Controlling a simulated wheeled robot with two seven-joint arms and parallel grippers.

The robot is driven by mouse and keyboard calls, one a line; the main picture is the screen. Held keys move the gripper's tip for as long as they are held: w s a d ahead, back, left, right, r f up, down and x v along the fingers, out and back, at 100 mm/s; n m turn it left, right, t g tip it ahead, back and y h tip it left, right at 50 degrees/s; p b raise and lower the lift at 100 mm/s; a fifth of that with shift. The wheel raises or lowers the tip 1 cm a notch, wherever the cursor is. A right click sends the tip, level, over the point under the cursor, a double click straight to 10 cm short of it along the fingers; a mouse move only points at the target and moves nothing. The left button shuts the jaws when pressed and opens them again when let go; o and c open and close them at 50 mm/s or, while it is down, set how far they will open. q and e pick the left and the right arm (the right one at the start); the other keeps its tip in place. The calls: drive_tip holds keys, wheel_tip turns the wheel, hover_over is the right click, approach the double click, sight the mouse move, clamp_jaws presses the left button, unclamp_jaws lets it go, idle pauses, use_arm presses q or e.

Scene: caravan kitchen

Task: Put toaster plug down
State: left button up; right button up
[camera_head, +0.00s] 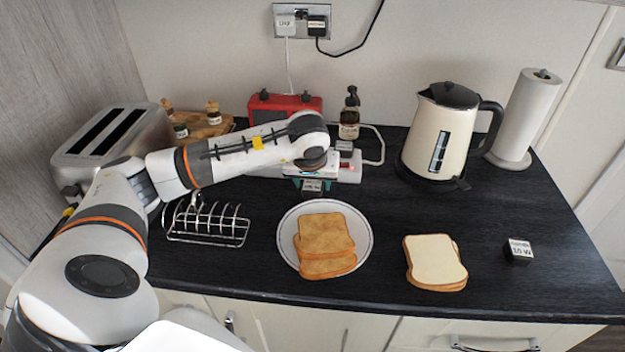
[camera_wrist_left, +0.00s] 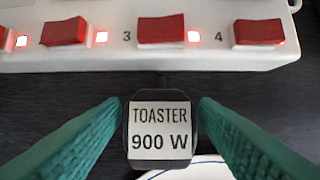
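The toaster plug (camera_wrist_left: 160,130) is a black block with a white label reading TOASTER 900 W. In the left wrist view it sits between the green fingers of my left gripper (camera_wrist_left: 160,112), which meet its two sides. In the head view the plug (camera_head: 312,187) shows just under my left gripper (camera_head: 312,182), in front of the white power strip (camera_head: 348,173) and behind the plate. Whether the plug touches the counter is hard to tell. The toaster (camera_head: 115,140) stands at the left, partly behind my left arm. My right gripper is out of view.
The power strip's red switches (camera_wrist_left: 160,30) have lit lamps. A plate (camera_head: 288,243) with toast lies in front, a toast rack (camera_head: 208,222) left. Bread (camera_head: 435,262) and another labelled plug (camera_head: 518,250) lie right. A kettle (camera_head: 440,135) stands behind. The counter's right side is mostly clear.

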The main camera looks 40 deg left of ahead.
use_arm(q)
drive_tip(key=shift+o, duration=0.9)
drive_tip(key=shift+r, duration=0.1)
drive_tip(key=shift+r+p, duration=0.2)
drive_tip(key=shift+p, duration=0.1)
drive_tip(key=b+v, duration=0.1)
drive_tip(key=v, duration=1)
drive_tip(key=shift+r, duration=0.4)
drive_tip(key=shift+s+d+f, duration=0.1)
drive_tip(key=shift+s, duration=0.05)
